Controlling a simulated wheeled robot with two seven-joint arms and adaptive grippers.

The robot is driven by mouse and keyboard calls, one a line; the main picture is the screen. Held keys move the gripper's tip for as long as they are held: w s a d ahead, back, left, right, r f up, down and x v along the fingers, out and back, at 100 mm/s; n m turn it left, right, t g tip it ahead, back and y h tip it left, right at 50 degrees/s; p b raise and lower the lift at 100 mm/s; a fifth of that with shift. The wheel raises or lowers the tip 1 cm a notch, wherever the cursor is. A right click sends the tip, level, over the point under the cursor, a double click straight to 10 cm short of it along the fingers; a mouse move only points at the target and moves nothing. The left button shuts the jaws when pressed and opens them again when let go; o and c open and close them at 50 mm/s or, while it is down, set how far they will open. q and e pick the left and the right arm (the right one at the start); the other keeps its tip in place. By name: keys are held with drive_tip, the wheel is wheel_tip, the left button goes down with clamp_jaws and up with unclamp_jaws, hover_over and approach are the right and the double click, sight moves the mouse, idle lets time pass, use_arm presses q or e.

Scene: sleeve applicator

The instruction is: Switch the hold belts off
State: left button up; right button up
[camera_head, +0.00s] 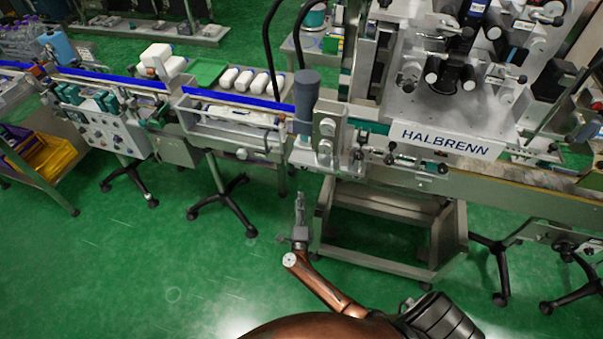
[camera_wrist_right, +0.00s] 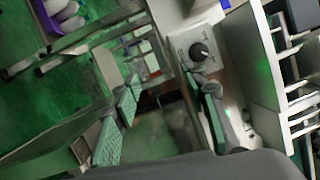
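A black rotary knob (camera_wrist_right: 199,52) sits on a pale switch plate (camera_wrist_right: 212,44) in the right wrist view. The marks around it are too blurred to read, so I cannot tell its setting or whether it works the hold belts. My right gripper (camera_wrist_right: 168,88) has its two fingers spread, with nothing between them. The knob lies beyond the right-hand finger, with no clear contact. In the head view the right gripper (camera_head: 300,203) points up the picture, in front of the machine frame. My left gripper is out of view.
The HALBRENN machine (camera_head: 445,140) stands on a steel frame at the right. A control panel (camera_head: 110,135) with several knobs hangs at the left. Green floor in front is mostly clear, except castor legs (camera_head: 225,205).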

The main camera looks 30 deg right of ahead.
sight(304, 169)
wheel_tip(304, 169, up, 8)
drive_tip(key=w+d+m+g+h+b, duration=0.1)
drive_tip(key=w+m+g+h, duration=0.3)
drive_tip(key=m, duration=0.7)
drive_tip(key=shift+g, duration=0.3)
drive_tip(key=x, duration=0.3)
drive_tip(key=b+x, duration=0.1)
drive_tip(key=x, duration=0.1)
drive_tip(key=shift+s+d, duration=0.3)
drive_tip(key=shift+d, duration=0.05)
drive_tip(key=shift+w+d, duration=0.4)
drive_tip(key=shift+d, duration=0.05)
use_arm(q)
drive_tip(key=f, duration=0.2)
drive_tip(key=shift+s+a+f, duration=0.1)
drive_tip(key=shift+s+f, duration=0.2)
use_arm(e)
drive_tip(key=shift+c, duration=0.5)
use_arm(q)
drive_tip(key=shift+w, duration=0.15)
use_arm(e)
clamp_jaws()
